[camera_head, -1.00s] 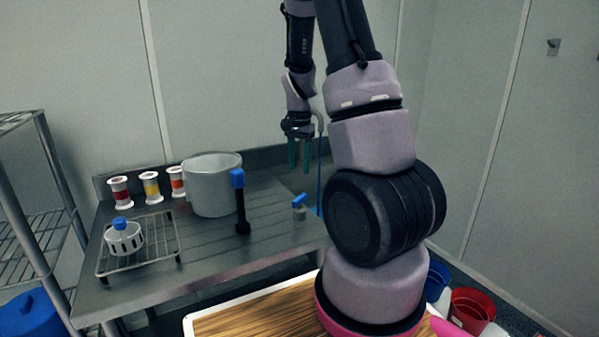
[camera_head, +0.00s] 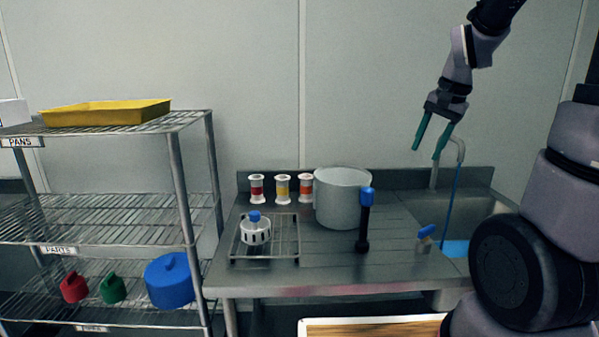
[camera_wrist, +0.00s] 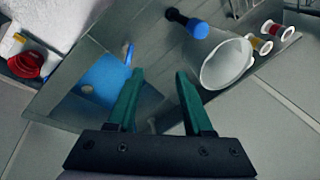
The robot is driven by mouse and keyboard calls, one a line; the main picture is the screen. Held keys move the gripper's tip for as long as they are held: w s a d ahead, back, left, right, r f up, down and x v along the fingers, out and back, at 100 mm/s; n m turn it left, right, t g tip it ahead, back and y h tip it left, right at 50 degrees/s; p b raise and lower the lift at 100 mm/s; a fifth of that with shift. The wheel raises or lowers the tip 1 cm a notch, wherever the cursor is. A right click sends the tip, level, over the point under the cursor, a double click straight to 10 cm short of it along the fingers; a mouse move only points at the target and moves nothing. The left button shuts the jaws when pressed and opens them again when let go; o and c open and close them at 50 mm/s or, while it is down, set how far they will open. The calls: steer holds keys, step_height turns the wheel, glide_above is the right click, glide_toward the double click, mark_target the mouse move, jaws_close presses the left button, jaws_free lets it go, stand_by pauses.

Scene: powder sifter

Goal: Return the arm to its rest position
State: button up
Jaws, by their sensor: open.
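My gripper (camera_head: 432,137) hangs from my arm at the upper right in the head view. Its two green fingers are apart with nothing between them. It is in the air, left of and above the sink tap (camera_head: 459,150). In the wrist view my gripper (camera_wrist: 158,92) also shows open and empty, with the steel counter and the blue-bottomed sink (camera_wrist: 103,80) beyond the fingers. My arm's large dark joint fills the right edge of the head view.
The steel counter (camera_head: 330,270) holds a big white pot (camera_head: 340,198), a black blue-topped tool (camera_head: 363,222), a wire rack (camera_head: 285,247) with a white slotted part (camera_head: 255,232), and several jars. A shelf unit (camera_head: 187,180) stands left. Air above the counter is clear.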

steer(key=s+a+r+n+t, duration=0.2)
steer(key=s+a+r, duration=0.1)
steer(key=s+r, duration=0.2)
steer(key=s+a+r+n+t, duration=0.2)
steer(key=s+r, duration=0.3)
steer(key=s, duration=0.3)
steer(key=shift+s+a, duration=0.4)
steer(key=shift+a, duration=0.2)
steer(key=shift+w+y, duration=0.15)
steer(key=shift+y, duration=0.15)
